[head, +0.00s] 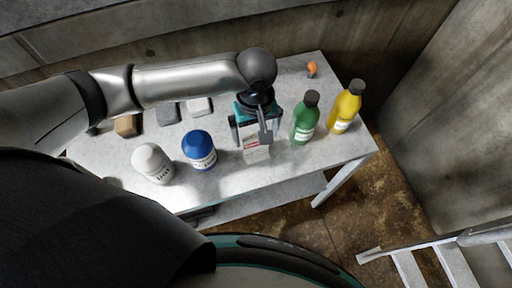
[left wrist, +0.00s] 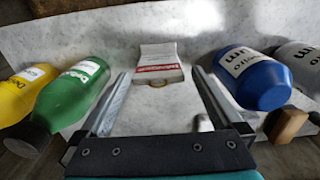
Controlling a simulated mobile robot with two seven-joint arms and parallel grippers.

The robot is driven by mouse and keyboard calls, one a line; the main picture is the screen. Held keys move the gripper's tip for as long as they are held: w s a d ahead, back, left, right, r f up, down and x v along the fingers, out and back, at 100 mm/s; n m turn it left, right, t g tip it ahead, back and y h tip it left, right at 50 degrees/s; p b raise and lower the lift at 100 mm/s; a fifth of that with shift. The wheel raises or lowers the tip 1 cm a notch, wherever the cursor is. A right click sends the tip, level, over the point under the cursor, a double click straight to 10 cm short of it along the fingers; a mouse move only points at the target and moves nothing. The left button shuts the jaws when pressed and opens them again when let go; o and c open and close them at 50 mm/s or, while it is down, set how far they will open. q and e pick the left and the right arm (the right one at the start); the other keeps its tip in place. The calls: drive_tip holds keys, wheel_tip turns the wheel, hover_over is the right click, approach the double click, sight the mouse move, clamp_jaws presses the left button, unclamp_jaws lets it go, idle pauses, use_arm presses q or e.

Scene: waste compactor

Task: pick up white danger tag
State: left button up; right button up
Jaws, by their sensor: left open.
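The white danger tag (head: 257,154) lies flat on the table near its front edge, with a red band across it. In the left wrist view the tag (left wrist: 159,60) shows its red band and a small ring at the near end, ahead of the fingers and between their lines. My left gripper (head: 250,137) is open and empty, above the table at the tag; it partly covers the tag in the head view. In the left wrist view its two fingers (left wrist: 158,92) are spread wide. My right gripper is not in view.
A green bottle (head: 305,118) and yellow bottle (head: 345,107) stand right of the tag. A blue bottle (head: 199,150) and white bottle (head: 153,163) stand left. Blocks, including a brown one (head: 127,125), lie behind on the white table (head: 225,183). A small orange item (head: 312,69) lies far right.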

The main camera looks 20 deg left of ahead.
sight(256, 143)
use_arm(q)
drive_tip(key=shift+w+a+f+b, duration=0.15)
drive_tip(key=shift+f+b, duration=0.15)
drive_tip(key=shift+f, duration=0.7)
drive_tip(key=shift+w+d+f+b, duration=0.1)
drive_tip(key=shift+f+b, duration=0.2)
drive_tip(key=shift+f, duration=0.75)
drive_tip(key=shift+w+a+f+b, duration=0.15)
drive_tip(key=shift+f+b, duration=0.15)
drive_tip(key=shift+f, duration=0.7)
drive_tip(key=shift+d, duration=0.1)
drive_tip(key=shift+c, duration=0.2)
drive_tip(key=c, duration=1)
drive_tip(key=shift+r, duration=0.1)
drive_tip(key=shift+c, duration=0.2)
